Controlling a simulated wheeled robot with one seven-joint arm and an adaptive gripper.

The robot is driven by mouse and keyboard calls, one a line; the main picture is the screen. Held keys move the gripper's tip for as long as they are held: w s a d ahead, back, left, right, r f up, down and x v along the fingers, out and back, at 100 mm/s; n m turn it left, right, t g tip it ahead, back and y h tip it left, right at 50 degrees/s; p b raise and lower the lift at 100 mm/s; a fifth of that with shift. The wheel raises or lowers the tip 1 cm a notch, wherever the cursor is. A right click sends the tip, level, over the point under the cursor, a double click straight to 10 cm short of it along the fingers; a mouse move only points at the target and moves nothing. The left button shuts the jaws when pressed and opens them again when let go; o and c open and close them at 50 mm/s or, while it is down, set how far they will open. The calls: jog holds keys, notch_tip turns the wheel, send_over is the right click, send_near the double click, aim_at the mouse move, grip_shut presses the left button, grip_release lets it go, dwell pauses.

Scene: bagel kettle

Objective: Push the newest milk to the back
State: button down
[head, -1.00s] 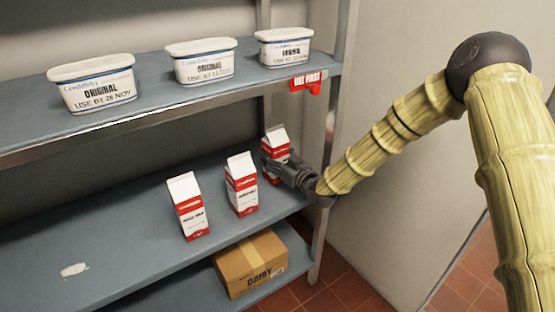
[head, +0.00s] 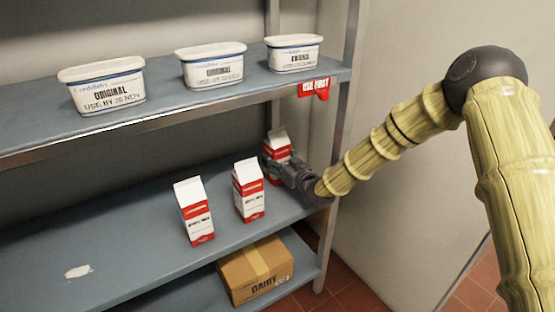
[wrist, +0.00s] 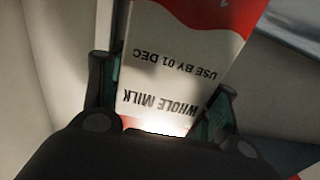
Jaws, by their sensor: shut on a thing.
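Three red and white milk cartons stand on the middle shelf (head: 120,240) in the head view. The left carton (head: 194,212) and the middle carton (head: 248,190) stand upright and apart, their date print too small to read. My gripper (head: 273,170) is shut on the right carton (head: 279,144), which is farthest back, near the right post. In the wrist view this carton (wrist: 180,60) sits between my two fingers (wrist: 162,95); its print, upside down, reads "WHOLE MILK" and "USE BY 01 DEC". My gripper partly hides its lower part in the head view.
White tubs (head: 102,86) stand on the upper shelf, the left one marked "USE BY 26 NOV". A red "USE FIRST" tag (head: 314,87) hangs on its edge. A "DAIRY" box (head: 255,270) sits below.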

jog(key=shift+r, duration=0.1)
jog(key=shift+c, duration=1.6)
grip_release()
